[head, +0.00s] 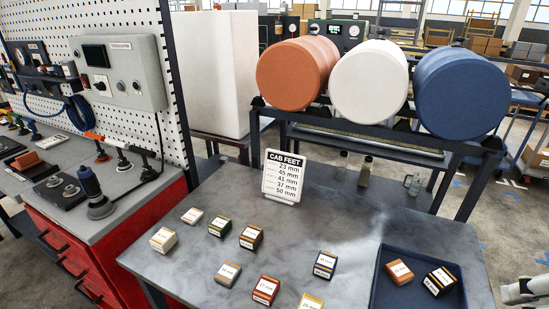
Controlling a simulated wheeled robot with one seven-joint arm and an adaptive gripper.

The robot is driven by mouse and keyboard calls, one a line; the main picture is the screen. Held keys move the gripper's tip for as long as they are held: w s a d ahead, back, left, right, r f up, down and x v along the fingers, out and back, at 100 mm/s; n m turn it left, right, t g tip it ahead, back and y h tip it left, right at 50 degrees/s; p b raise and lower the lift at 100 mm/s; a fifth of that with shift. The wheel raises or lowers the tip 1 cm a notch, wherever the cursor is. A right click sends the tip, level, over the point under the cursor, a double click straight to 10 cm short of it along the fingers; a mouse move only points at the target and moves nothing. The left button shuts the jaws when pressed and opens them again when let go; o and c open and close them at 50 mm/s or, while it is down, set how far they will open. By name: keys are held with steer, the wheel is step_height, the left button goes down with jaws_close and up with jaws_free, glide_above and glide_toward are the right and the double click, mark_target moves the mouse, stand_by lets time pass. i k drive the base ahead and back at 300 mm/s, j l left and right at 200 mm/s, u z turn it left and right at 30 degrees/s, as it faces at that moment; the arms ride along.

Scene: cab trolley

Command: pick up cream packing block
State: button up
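A cream packing block (163,240) with a white label on top sits at the left end of the grey table (300,235), near its left edge. It stands apart from the other blocks and nothing covers it. A pale part of my arm shows at the lower right corner of the head view, far from the cream block. I cannot make out my gripper's fingers there.
Nearby are a pale pinkish block (192,216), a green block (220,227) and several other labelled blocks. A blue tray (377,285) holds two blocks at right. A CAB FEET sign (283,176) stands at the back. A red-drawered bench (70,250) borders the left.

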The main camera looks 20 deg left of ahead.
mark_target(164, 239)
steer(key=u, duration=1.65)
steer(key=i+j+z, duration=0.3)
steer(key=j, duration=0.3)
steer(key=i+j+z, duration=0.3)
steer(key=j, duration=0.4)
steer(key=i, duration=0.05)
